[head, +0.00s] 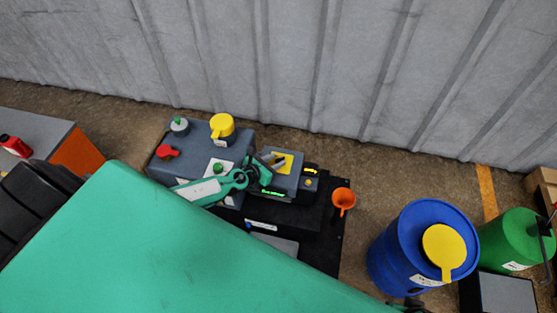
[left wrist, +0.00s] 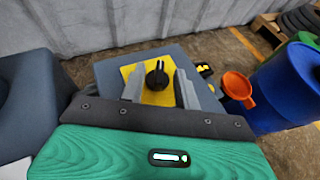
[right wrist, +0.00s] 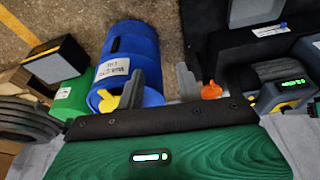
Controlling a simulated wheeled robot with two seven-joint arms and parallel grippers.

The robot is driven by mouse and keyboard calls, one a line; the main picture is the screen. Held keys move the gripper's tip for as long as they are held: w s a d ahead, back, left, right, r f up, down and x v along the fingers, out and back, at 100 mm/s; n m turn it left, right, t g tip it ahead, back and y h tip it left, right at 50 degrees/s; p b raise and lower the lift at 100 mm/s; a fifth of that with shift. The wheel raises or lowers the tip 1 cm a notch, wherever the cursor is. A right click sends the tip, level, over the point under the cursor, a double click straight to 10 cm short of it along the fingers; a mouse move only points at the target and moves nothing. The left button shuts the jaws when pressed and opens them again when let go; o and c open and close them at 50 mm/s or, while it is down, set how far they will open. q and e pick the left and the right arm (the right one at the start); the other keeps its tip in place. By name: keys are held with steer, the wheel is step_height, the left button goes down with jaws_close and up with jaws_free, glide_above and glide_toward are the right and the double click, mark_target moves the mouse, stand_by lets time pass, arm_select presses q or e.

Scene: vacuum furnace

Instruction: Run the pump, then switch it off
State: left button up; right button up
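The pump is a blue-grey unit (head: 228,143) on a black base. Its switch box (head: 280,182) carries a yellow plate (left wrist: 158,92) with a black rotary knob (left wrist: 157,74), which shows well in the left wrist view. My left gripper (left wrist: 160,82) is over the plate, fingers apart on either side of the knob, with visible gaps between them and it. In the head view my left gripper (head: 268,163) partly covers the switch box. My right gripper (right wrist: 160,82) is open and empty, in front of the blue drum (right wrist: 130,55) in the right wrist view.
The pump also has a red knob (head: 167,152), a yellow cap (head: 222,125) and a grey-green cap (head: 180,126). An orange funnel (head: 343,198) is right of it. A blue drum (head: 390,260) and a green drum (head: 512,240) stand further right. A corrugated wall (head: 330,70) runs behind.

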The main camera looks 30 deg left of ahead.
arm_select(q)
steer(key=shift+x, duration=1.15)
arm_select(e)
steer(key=shift+s+d+r, duration=0.1)
steer(key=shift+r, duration=0.6)
arm_select(q)
steer(key=shift+s, duration=0.1)
jaws_close()
arm_select(e)
steer(key=shift+s, duration=0.1)
arm_select(q)
steer(key=shift+r, duration=0.1)
